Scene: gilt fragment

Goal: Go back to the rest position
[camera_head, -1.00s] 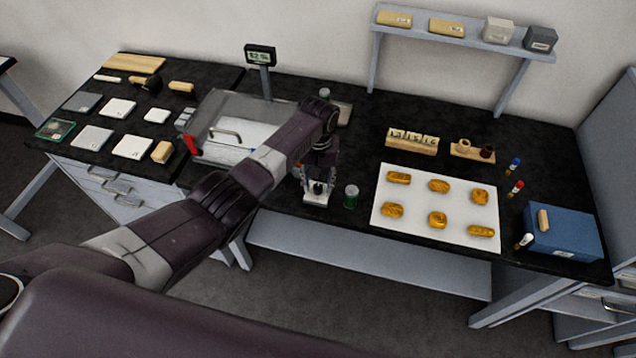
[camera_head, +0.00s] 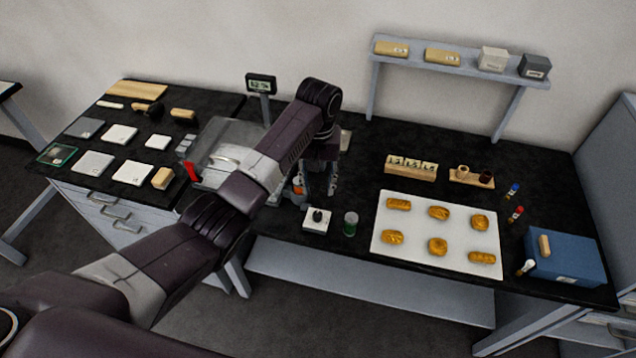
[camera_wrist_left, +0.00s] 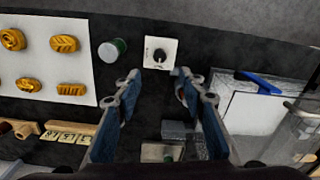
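My left gripper (camera_head: 316,190) hangs above the black bench, fingers pointing down. In the left wrist view its two blue-padded fingers (camera_wrist_left: 157,82) are spread apart with nothing between them. A white square plate (camera_head: 317,220) with a black knob lies on the bench just beyond the fingertips; it also shows in the left wrist view (camera_wrist_left: 160,44). A small jar with a green end (camera_head: 350,224) stands beside it, apart from the gripper. My left arm comes in from the lower left and covers part of the balance. My right gripper is not in view.
A white sheet (camera_head: 437,251) with several gold pieces lies at right. A blue box (camera_head: 565,258) is at the bench's right end. The balance (camera_head: 222,140) with its display (camera_head: 261,84) is left of the gripper.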

